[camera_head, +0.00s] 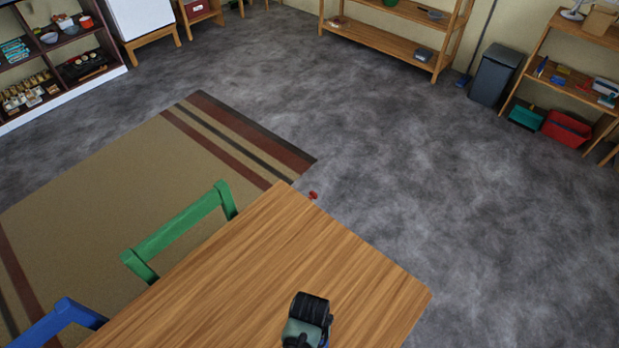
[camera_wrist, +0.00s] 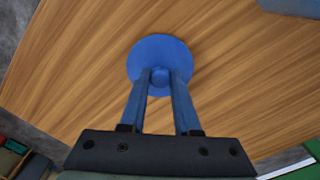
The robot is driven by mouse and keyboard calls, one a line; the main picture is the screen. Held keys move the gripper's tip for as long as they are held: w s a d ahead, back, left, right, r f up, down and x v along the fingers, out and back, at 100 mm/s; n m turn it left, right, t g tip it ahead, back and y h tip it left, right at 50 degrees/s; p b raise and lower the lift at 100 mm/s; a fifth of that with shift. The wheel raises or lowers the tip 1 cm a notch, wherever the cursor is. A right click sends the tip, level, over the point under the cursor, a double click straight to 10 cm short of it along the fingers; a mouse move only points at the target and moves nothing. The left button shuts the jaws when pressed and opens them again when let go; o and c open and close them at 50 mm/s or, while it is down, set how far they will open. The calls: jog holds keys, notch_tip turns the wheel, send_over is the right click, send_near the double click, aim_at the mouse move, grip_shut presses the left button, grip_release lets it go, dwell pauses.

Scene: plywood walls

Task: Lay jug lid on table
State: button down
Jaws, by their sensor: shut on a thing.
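The jug lid (camera_wrist: 160,50) is a round blue disc with a small knob in its middle. In the wrist view it is over the wooden table (camera_wrist: 80,60). My gripper (camera_wrist: 160,76) has its two blue fingers closed on the lid's knob. I cannot tell whether the lid touches the table or is just above it. In the head view, the dark end of my arm is over the table (camera_head: 260,260) near its front, and it mostly hides the lid. No jug can be made out for sure.
A blue-grey object (camera_wrist: 292,6) is at the top right edge of the wrist view. A green chair (camera_head: 180,232) and a blue chair (camera_head: 62,322) stand along the table's left side. A small red thing (camera_head: 313,195) is beside the far table corner. The far tabletop is clear.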

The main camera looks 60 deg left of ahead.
jog(key=shift+f, duration=0.25)
jog(key=c, duration=0.6)
grip_release()
jog(key=shift+r, duration=0.1)
jog(key=shift+c, duration=0.2)
notch_tip(320, 180, up, 12)
jog(key=shift+r+p, duration=0.2)
jog(key=shift+p, duration=0.2)
